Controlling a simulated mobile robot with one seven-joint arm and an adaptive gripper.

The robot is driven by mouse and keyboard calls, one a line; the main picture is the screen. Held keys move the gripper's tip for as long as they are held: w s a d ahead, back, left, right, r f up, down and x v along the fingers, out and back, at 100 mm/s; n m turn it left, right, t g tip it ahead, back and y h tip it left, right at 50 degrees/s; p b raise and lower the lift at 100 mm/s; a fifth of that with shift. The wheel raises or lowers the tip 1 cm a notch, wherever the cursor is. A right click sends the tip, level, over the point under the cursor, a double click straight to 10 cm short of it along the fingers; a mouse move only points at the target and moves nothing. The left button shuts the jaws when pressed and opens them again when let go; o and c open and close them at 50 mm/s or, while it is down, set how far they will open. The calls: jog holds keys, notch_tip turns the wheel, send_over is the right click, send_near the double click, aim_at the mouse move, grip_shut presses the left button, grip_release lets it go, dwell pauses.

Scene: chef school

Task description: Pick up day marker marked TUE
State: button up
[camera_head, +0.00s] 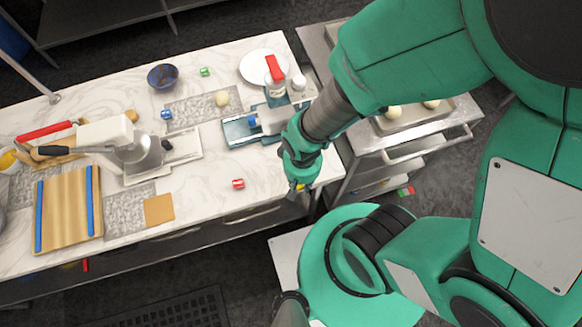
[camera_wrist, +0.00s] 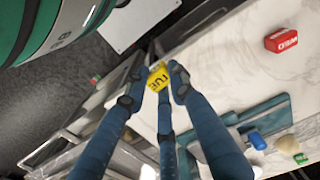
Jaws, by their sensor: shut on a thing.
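The yellow day marker marked TUE (camera_wrist: 158,79) is between the fingertips of my gripper (camera_wrist: 159,82) in the wrist view, with its lettering facing the camera. My gripper is shut on it. In the head view my gripper (camera_head: 297,186) is at the front edge of the marble counter, near its right end, and a small bit of yellow shows at its tip. I cannot tell the exact height of the marker above the counter edge. A red marker marked WED (camera_wrist: 281,40) lies apart on the counter, and it also shows in the head view (camera_head: 238,184).
The marble counter (camera_head: 205,205) has free room around the red marker. A steel table (camera_head: 360,140) adjoins at right.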

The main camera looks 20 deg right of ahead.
jog(key=shift+s+d+r, duration=0.1)
jog(key=shift+s+d, duration=0.1)
jog(key=shift+s, duration=0.65)
jog(key=shift+s+d+r, duration=0.1)
jog(key=shift+s+d, duration=0.15)
jog(key=shift+s, duration=0.6)
jog(key=shift+s+d+r, duration=0.1)
jog(key=shift+s+d, duration=0.1)
jog(key=shift+s, duration=0.65)
